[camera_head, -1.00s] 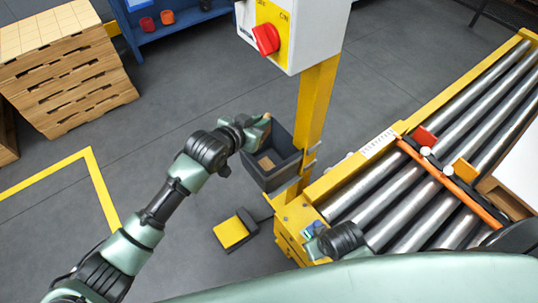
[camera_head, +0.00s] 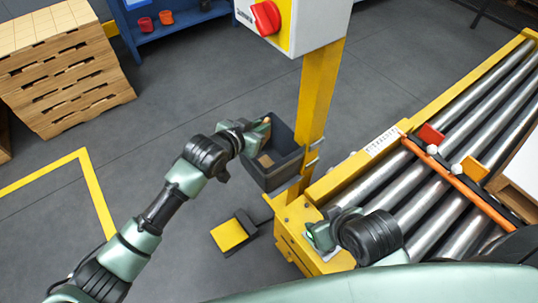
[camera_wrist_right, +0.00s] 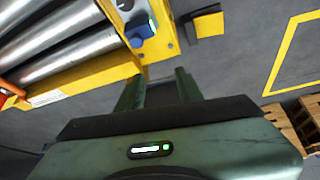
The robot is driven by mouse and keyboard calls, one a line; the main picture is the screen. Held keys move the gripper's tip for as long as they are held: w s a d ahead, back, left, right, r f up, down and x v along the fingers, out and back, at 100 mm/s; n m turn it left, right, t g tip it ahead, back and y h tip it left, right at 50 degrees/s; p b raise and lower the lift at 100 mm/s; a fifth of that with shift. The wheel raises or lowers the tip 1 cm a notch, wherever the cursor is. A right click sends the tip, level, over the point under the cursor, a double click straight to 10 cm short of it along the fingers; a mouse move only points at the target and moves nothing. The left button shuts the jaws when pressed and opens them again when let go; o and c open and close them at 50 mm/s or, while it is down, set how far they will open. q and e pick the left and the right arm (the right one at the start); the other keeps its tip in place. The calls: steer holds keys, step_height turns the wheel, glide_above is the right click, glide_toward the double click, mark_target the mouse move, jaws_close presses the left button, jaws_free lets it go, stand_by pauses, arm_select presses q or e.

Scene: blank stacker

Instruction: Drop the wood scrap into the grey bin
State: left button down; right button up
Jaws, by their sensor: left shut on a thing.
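The grey bin (camera_head: 262,178) hangs at the yellow post, open at the top. A brown piece (camera_head: 265,160) shows inside it. My left gripper (camera_head: 264,130) is at the bin's far left rim, shut on a small tan piece, the wood scrap (camera_head: 267,120), which is mostly hidden by the fingers. I cannot tell whether the scrap touches the rim. My right gripper (camera_head: 320,236) is over the yellow end of the conveyor. In the right wrist view its two fingers (camera_wrist_right: 158,88) stand apart with nothing between them.
A roller conveyor (camera_head: 440,165) with an orange bar lies on the right. A control box (camera_head: 305,20) with a red knob tops the yellow post (camera_head: 318,95). A yellow-topped pedal (camera_head: 230,235) is on the floor. Stacked pallets (camera_head: 65,75) stand at the far left.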

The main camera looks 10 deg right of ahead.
arm_select(q)
steer(key=shift+f+b, duration=0.45)
arm_select(e)
steer(key=shift+w+a+r+t+y, duration=0.1)
steer(key=shift+w+a+r+t, duration=0.1)
steer(key=shift+w+t, duration=0.3)
steer(key=shift+w+a+r+t+y, duration=0.1)
steer(key=shift+w+a+r+t, duration=0.1)
steer(key=shift+w, duration=0.45)
steer(key=shift+w+a+r+t+y, duration=0.1)
steer(key=shift+w+a+t, duration=0.15)
steer(key=shift+w, duration=0.35)
arm_select(q)
steer(key=c, duration=1.4)
jaws_free()
arm_select(e)
steer(key=shift+d, duration=0.1)
